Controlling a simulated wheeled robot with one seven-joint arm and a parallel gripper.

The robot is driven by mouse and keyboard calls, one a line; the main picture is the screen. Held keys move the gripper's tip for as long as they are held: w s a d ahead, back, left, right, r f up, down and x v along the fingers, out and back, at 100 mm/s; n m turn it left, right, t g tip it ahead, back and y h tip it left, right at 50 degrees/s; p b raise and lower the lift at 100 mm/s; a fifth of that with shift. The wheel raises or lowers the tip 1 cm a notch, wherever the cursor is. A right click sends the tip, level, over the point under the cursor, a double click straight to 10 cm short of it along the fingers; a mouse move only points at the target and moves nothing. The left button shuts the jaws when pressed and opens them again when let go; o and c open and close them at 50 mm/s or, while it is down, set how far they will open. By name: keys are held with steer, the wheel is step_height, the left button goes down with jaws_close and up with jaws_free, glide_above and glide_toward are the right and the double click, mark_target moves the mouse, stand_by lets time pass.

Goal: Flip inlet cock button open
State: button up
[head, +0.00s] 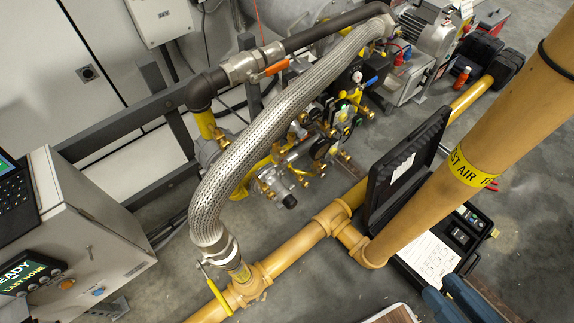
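No part marked as the inlet cock button can be made out. A yellow lever (214,289) sits on a valve at the lower end of the braided metal hose (258,135), where it joins the yellow pipe (292,249). An orange lever (276,68) lies along a silver valve body (243,67) on the dark upper pipe. Between them is a gas train with small brass fittings (300,172), partly hidden behind the hose; its small knobs are too small to tell apart. My gripper is not in view.
A thick yellow pipe labelled test air (470,165) crosses the right side. An open black case (408,165) with papers lies on the floor beside it. A grey control cabinet (85,245) stands at left. Grey floor (340,285) is clear at the lower middle.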

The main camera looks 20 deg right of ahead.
steer(key=shift+f, duration=0.2)
steer(key=shift+c, duration=0.8)
steer(key=w+f+n+b, duration=0.1)
steer(key=f+n+b, duration=0.1)
steer(key=f, duration=0.1)
steer(key=w+f+n+t+b, duration=0.1)
steer(key=w+f+n+b, duration=0.1)
steer(key=f+n+b, duration=0.1)
steer(key=w+f+n+b, duration=0.2)
steer(key=f+b, duration=0.1)
steer(key=f, duration=0.2)
steer(key=shift+w+d+t, duration=0.2)
steer(key=shift+d+t, duration=0.15)
steer(key=shift+t, duration=0.05)
jaws_close()
steer(key=w+d+f+n+y+b, duration=0.2)
steer(key=w+f+n+b, duration=1.1)
steer(key=w+f+n, duration=0.2)
steer(key=w+d+f+n+y+b, duration=0.2)
steer(key=w+d+f+n+b, duration=0.1)
steer(key=w+f+n+b, duration=1)
steer(key=shift+w+d+f+n+t+y, duration=0.25)
steer(key=shift+w+f+n, duration=0.8)
steer(key=shift+f+n, duration=1.45)
steer(key=shift+a+f+m, duration=0.1)
steer(key=shift+f+m, duration=0.35)
steer(key=shift+m, duration=0.05)
